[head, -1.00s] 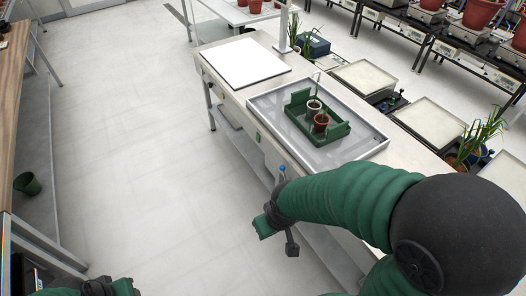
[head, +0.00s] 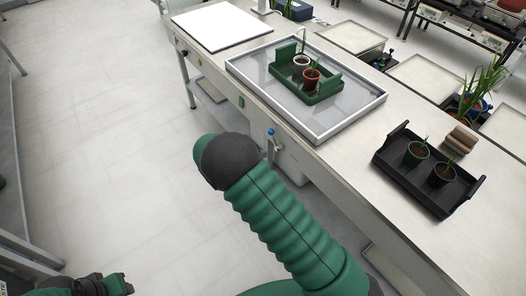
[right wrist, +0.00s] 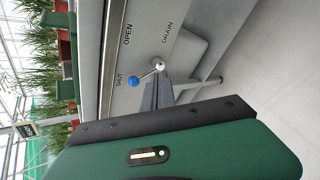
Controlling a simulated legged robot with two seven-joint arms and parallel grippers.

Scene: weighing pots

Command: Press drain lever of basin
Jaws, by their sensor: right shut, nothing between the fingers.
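The basin (head: 352,119) is a shallow, metal-rimmed tray set into the bench top in the head view. Its drain lever, with a blue knob (head: 270,132), sticks out of the bench front below it. In the right wrist view the lever (right wrist: 134,82) points from its pale pivot toward the SHUT label. My right gripper (right wrist: 163,78) is shut and empty, its grey fingertips close to the lever near the pivot; contact cannot be told. In the head view my right arm mostly hides that gripper. My left gripper (head: 115,284) is at the bottom left, away from the bench; its jaws are unclear.
A green carrier (head: 318,96) with two potted plants stands in the basin. A black carrier (head: 432,195) with two pots stands on the bench to the right, near a brown block (head: 461,138). A white board (head: 222,27) lies at the far left end. The floor (head: 90,140) left is clear.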

